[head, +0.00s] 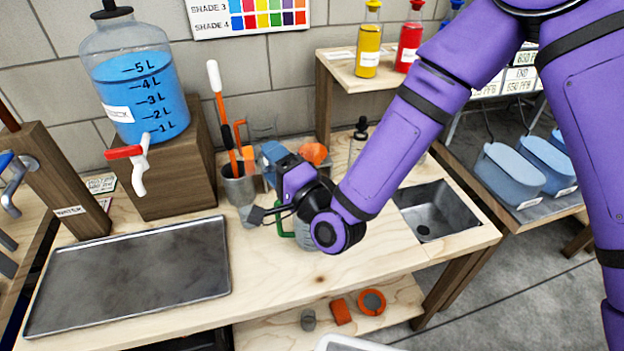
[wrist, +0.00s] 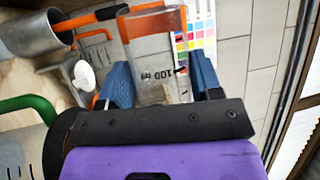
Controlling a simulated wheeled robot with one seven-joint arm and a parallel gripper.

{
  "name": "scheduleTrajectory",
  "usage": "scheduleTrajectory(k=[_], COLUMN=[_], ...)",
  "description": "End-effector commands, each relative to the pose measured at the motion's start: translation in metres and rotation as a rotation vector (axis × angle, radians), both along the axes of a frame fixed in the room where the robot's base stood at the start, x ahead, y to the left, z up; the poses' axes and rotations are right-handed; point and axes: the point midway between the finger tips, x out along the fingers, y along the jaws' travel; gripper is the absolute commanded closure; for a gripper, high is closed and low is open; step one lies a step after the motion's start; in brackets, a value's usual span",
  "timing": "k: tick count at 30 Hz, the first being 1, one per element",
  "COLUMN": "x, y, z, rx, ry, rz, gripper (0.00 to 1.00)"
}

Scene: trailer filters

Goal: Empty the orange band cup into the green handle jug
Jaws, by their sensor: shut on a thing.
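My gripper (head: 270,153) is raised over the bench, with its blue fingers pointing away from me. In the wrist view my gripper (wrist: 162,82) is shut on the orange band cup (wrist: 155,55), a clear vessel with a 100 ml mark and an orange band near one end. Its contents and exact tilt are hard to tell. The green handle jug shows by its green handle (head: 280,222), below my gripper and mostly hidden behind my arm. In the wrist view the green handle (wrist: 28,104) is at the left, apart from the cup.
A metal pot of tools (head: 239,188) stands just left of my gripper. A blue-filled dispenser (head: 140,90) sits on a wooden block. A dark tray (head: 130,280) lies front left and a sink (head: 440,212) is at right. The bench front is clear.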

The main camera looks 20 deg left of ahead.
Motion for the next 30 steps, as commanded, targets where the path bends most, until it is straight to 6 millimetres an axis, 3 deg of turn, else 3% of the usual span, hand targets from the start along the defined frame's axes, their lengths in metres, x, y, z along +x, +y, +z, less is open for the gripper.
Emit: scheduleTrajectory(k=[3, 13, 25, 30], x=[-0.002, -0.011, -0.007, -0.007], y=[0.002, 0.015, 0.009, 0.009], z=[0.009, -0.018, -0.049, -0.051], rx=[-0.051, -0.316, -0.673, -0.817], ry=[-0.036, -0.197, -0.418, -0.508], rz=[0.002, 0.004, 0.005, 0.007], gripper=[0.71, 0.71, 0.71, 0.71])
